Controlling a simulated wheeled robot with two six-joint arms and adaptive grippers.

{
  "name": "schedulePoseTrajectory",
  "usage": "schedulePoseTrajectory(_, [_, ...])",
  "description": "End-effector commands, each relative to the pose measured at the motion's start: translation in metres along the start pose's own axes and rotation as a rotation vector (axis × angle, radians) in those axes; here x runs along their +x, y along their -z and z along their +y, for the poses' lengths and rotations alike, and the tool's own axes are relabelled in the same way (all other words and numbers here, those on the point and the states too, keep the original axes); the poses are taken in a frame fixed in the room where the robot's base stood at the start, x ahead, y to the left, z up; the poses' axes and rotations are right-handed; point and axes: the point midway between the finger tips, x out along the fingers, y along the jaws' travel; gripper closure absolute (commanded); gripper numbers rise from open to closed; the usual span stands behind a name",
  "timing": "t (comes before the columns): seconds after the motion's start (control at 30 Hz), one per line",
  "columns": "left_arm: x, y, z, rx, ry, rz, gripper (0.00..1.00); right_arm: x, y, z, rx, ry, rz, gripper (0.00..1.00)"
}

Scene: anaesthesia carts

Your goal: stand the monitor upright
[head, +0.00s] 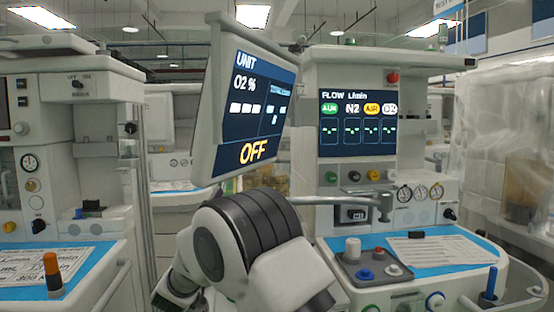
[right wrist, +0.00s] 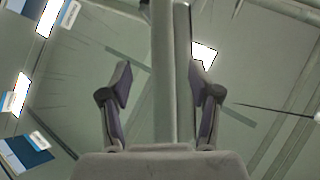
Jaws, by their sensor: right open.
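The monitor (head: 236,105) is left of centre in the head view. It leans to one side, and its dark screen reads "UNIT", "O2 %" and "OFF". My right arm rises in front of and below it, and the right gripper is hidden in that view. In the right wrist view my right gripper (right wrist: 163,98) is open and points up towards the ceiling. A grey slab seen edge-on, which looks like the monitor (right wrist: 164,75), stands between the fingers, nearer the right one. I cannot tell whether a finger touches it. My left gripper is not in view.
A second cart with a flow screen (head: 357,122) stands at right. A grey horizontal arm (head: 335,199) crosses in front of it. A tray with knobs (head: 372,262) sits on its blue worktop. Another cart (head: 60,150) stands at left.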

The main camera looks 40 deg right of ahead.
Motion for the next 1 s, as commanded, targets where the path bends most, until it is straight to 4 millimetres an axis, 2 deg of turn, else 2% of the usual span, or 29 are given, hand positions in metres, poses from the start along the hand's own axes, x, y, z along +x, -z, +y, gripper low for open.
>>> schedulePoseTrajectory(0.03, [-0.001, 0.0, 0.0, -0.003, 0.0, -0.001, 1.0, 0.004, 0.005, -0.001, 0.007, -0.002, 0.005, 0.38])
schedulePoseTrajectory(0.17, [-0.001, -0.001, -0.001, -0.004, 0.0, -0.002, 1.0, 0.02, 0.004, -0.001, 0.009, -0.006, 0.003, 0.38])
schedulePoseTrajectory(0.43, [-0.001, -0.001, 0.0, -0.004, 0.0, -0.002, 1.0, 0.069, 0.004, -0.001, 0.007, -0.004, 0.002, 0.38])
schedulePoseTrajectory(0.57, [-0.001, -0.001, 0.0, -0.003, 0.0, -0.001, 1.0, 0.079, 0.004, -0.001, 0.007, -0.001, 0.003, 0.38])
schedulePoseTrajectory(0.77, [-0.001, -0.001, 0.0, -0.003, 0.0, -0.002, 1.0, 0.08, 0.004, -0.001, 0.007, 0.0, 0.002, 0.38])
schedulePoseTrajectory(0.87, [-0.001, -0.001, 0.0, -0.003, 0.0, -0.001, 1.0, 0.079, 0.004, -0.001, 0.007, 0.0, 0.002, 0.69])
schedulePoseTrajectory(0.93, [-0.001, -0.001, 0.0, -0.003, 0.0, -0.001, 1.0, 0.079, 0.004, -0.001, 0.007, 0.0, 0.002, 0.94])
schedulePoseTrajectory(0.97, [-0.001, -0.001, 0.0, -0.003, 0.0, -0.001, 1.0, 0.079, 0.004, -0.001, 0.007, 0.0, 0.002, 1.0])
schedulePoseTrajectory(1.0, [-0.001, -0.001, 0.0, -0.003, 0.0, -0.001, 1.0, 0.079, 0.004, -0.001, 0.007, 0.0, 0.002, 1.0])
